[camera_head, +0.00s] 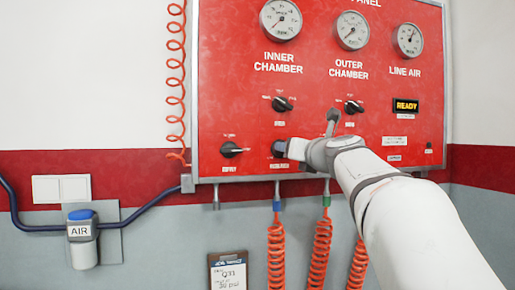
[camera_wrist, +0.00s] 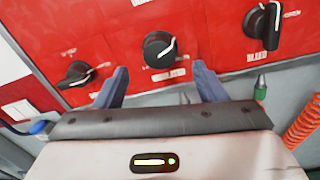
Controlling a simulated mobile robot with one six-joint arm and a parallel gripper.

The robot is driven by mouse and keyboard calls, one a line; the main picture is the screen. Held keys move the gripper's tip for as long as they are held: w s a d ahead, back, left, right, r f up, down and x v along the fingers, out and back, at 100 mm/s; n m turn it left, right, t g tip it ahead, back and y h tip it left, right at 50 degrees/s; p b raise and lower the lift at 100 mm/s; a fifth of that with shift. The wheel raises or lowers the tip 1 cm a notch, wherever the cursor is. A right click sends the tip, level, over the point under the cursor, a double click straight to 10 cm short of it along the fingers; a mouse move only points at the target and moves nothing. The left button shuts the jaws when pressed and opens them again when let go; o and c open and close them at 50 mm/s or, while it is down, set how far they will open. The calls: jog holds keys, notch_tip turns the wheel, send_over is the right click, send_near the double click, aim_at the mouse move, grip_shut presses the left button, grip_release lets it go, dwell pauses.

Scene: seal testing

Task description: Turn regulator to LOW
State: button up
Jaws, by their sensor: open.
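The regulator knob (camera_wrist: 160,50) is a black round knob with a white pointer line, on the lower row of the red panel. In the wrist view it sits between my finger lines, just beyond the tips, and its pointer slants up to the right. In the head view the knob (camera_head: 279,148) is partly hidden by my gripper (camera_head: 293,149). My gripper (camera_wrist: 160,84) is open, one blue-grey finger on each side of the knob and apart from it. The small position words around the knob are too blurred to read.
The supply knob (camera_head: 231,149) is left of the regulator; another black knob (camera_wrist: 263,25) is close on the right. Two knobs, inner (camera_head: 282,104) and outer (camera_head: 354,107), sit above. Gauges line the top. Orange coiled hoses (camera_head: 277,255) hang below. The READY display (camera_head: 405,105) is lit.

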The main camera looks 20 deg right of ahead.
jog(key=w+p, duration=0.1)
jog(key=w, duration=0.5)
jog(key=shift+w+a, duration=0.2)
jog(key=shift+w, duration=0.2)
jog(key=shift+f, duration=0.1)
jog(key=shift+c, duration=0.6)
jog(key=c, duration=0.8)
